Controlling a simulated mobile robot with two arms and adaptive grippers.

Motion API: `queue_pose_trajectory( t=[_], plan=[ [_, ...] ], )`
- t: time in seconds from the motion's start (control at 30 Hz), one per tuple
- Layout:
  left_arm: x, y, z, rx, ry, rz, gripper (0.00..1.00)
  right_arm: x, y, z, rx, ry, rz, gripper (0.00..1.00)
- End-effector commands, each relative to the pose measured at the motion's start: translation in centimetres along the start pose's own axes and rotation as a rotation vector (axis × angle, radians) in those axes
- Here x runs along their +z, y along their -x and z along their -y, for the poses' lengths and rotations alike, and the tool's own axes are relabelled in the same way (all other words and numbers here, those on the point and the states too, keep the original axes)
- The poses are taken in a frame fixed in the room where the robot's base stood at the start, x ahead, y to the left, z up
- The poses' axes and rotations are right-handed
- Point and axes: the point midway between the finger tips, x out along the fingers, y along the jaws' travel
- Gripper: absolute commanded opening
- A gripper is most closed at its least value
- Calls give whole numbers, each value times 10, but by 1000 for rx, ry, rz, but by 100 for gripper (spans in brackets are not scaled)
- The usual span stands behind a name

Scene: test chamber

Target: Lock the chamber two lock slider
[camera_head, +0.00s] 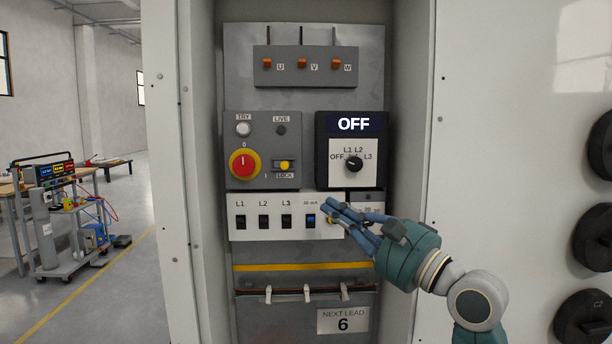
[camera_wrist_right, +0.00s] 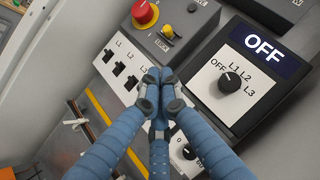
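The lock slider is a small yellow knob (camera_head: 285,165) in a dark slot above the LOCK label, on the grey control box (camera_head: 262,130). It also shows in the right wrist view as a yellow knob (camera_wrist_right: 168,31), just beyond my fingertips. My right gripper (camera_head: 328,207) is below and to the right of the slider, in front of the white breaker strip (camera_head: 252,235). In the right wrist view its blue fingers (camera_wrist_right: 160,76) meet at their tips, with nothing seen between them. The gripper looks apart from the slider. My left gripper is not in view.
A red emergency knob (camera_head: 244,163) sits left of the slider. A rotary selector (camera_head: 354,164) under an OFF display (camera_head: 352,124) stands to the right. Breaker switches (camera_head: 263,221) lie below. Cabinet side walls (camera_head: 405,120) bound the recess.

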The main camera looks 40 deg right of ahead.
Motion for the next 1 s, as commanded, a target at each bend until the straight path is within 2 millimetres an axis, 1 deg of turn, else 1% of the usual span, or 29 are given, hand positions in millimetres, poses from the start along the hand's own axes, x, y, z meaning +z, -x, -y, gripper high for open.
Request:
queue_pose_trajectory(
  t=[0.03, 0.1, 0.13, 0.43, 0.53, 0.67, 0.9, 1.0],
  plan=[
    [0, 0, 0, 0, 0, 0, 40, 1, 2, 14, -30, -30, 11, 0],
    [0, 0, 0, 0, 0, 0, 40, 2, 5, 25, -53, -58, 20, 0],
    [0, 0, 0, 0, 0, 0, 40, 2, 5, 27, -57, -65, 23, 0],
    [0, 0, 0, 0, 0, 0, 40, 3, 4, 27, -57, -68, 23, 0],
    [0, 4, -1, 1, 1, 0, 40, 3, -1, 29, -57, -69, 23, 0],
    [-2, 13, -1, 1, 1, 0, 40, 4, -18, 31, -55, -71, 24, 0],
    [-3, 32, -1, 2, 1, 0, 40, 5, -63, 34, -55, -71, 23, 0],
    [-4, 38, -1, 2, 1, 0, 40, 5, -78, 34, -55, -69, 23, 0]
  ],
)
